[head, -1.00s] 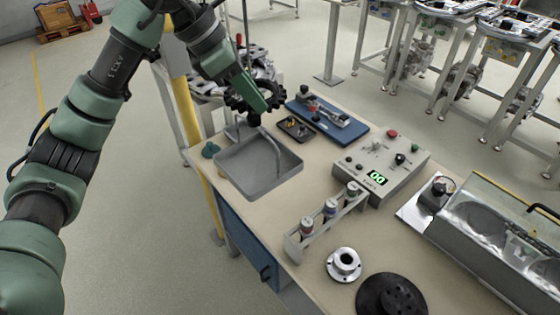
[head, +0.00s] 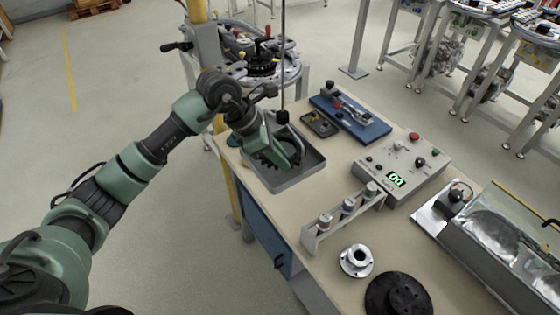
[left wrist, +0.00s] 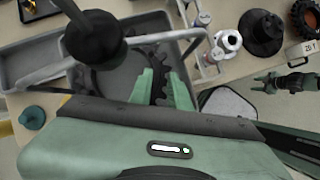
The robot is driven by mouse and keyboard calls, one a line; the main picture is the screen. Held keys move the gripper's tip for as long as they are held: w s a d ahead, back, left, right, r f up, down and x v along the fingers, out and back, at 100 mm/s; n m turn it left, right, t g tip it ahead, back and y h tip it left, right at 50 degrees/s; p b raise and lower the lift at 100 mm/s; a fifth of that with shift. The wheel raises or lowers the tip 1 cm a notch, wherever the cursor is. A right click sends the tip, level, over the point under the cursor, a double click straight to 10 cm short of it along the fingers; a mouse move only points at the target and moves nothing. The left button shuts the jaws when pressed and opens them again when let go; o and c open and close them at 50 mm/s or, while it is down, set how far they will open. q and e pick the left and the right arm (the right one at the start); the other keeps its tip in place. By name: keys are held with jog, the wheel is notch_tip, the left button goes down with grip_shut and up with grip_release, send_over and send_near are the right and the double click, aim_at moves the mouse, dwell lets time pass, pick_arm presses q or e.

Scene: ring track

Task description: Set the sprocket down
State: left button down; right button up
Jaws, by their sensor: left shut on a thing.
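The dark toothed sprocket (head: 268,158) is in my left gripper (head: 290,158), low over or inside the grey tray (head: 300,178). In the left wrist view the green fingers of the left gripper (left wrist: 162,88) are shut on the sprocket (left wrist: 122,82), which lies inside the outline of the tray (left wrist: 38,66). Whether the sprocket touches the tray floor I cannot tell. My right gripper (left wrist: 264,84) shows small at the right of the left wrist view; its opening is unclear. It is not seen in the head view.
The tray stands at the bench's left end, its handle near the gripper. A small dark tray (head: 320,124), a blue fixture (head: 350,120), a control box (head: 402,165), a rack of cylinders (head: 345,212), a silver flange (head: 356,260) and a black disc (head: 398,293) share the bench.

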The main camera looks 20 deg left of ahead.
pick_arm(q)
notch_tip(320, 180, down, 2)
jog(key=shift+f, duration=0.25)
jog(key=c, duration=1.6)
grip_release()
jog(key=shift+f, duration=0.1)
jog(key=shift+o, duration=1.4)
pick_arm(e)
jog(key=shift+a+r, duration=0.35)
jog(key=shift+a, duration=0.25)
jog(key=shift+w, duration=0.1)
pick_arm(q)
jog(key=shift+s+a+r, duration=0.1)
jog(key=shift+a+r, duration=0.15)
jog(key=shift+r, duration=0.2)
jog(key=b+v, duration=0.2)
jog(key=v, duration=0.9)
jog(key=shift+b, duration=0.4)
pick_arm(e)
jog(key=f, duration=0.3)
jog(key=shift+d, duration=0.4)
pick_arm(q)
jog(key=shift+r, duration=0.1)
